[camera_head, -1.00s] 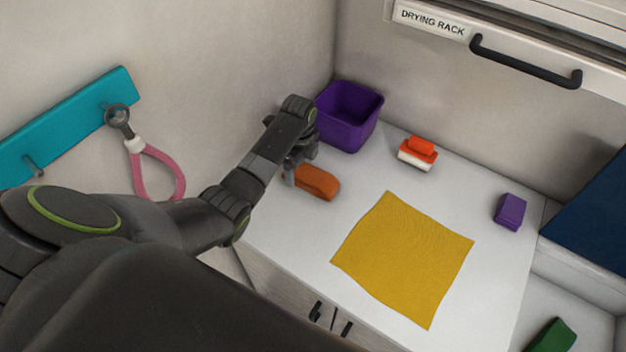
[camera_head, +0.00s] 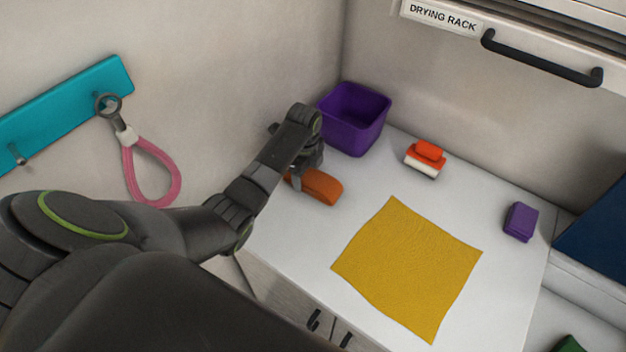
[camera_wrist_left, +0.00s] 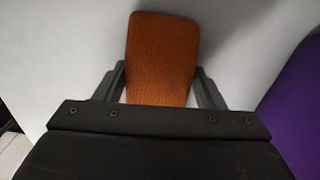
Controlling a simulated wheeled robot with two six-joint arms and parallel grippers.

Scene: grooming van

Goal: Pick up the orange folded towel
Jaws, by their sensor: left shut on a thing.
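The orange folded towel (camera_head: 321,186) is a small rounded block near the left side of the white counter in the head view. My left gripper (camera_head: 298,178) is over its left end. In the left wrist view the towel (camera_wrist_left: 161,55) lies between the two fingers of my left gripper (camera_wrist_left: 160,88), which are shut on it. Its near end is hidden by the gripper body. I cannot tell whether the towel is touching the counter. My right gripper is not in view.
A purple bin (camera_head: 352,120) stands just behind the gripper. A yellow cloth (camera_head: 408,268) lies flat on the counter. A red-and-white brush (camera_head: 425,160) and a purple folded item (camera_head: 520,222) are farther right. A pink loop (camera_head: 150,175) hangs from a teal rail (camera_head: 65,112).

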